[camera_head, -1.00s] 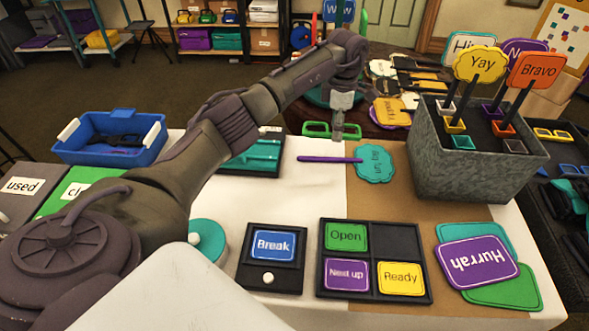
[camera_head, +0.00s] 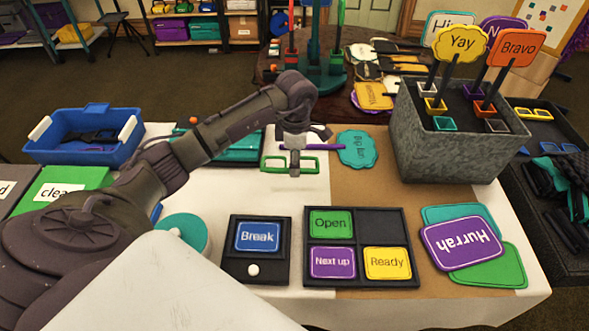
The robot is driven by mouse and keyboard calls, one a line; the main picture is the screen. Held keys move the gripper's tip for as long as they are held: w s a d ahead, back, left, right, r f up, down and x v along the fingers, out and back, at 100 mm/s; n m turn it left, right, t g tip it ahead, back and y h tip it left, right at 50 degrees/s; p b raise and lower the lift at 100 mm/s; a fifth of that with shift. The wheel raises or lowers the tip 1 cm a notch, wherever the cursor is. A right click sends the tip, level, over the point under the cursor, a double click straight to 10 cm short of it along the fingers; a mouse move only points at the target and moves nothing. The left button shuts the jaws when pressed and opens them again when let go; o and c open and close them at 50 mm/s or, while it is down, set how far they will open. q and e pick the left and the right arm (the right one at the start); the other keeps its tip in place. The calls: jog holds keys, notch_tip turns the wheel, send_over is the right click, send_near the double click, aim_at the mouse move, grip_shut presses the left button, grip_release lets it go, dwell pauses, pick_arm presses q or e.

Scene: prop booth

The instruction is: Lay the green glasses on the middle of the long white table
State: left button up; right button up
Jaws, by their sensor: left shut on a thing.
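The green glasses (camera_head: 308,164) are in the camera_head view, over the white part of the long white table (camera_head: 222,190). My left gripper (camera_head: 294,158) points down and is shut on the glasses near their middle. A shadow below the glasses suggests they hang a little above the tabletop. The table under and in front of them is bare white. My right gripper is not in view.
A teal sign on a purple stick (camera_head: 357,148) lies just behind the glasses. A grey box of signs (camera_head: 430,150) stands at right. A black card tray (camera_head: 378,222) and the Break holder (camera_head: 258,278) lie in front; a blue bin (camera_head: 82,150) is at left.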

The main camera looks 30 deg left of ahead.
aim_at(295, 180)
pick_arm(q)
jog(key=shift+s+f, duration=0.2)
notch_tip(295, 180, down, 4)
jog(key=b, duration=0.3)
jog(key=shift+w, duration=0.1)
jog(key=shift+r, duration=0.15)
jog(key=o, duration=1.1)
jog(key=shift+r, duration=0.4)
notch_tip(295, 180, up, 11)
jog(key=shift+r, duration=0.1)
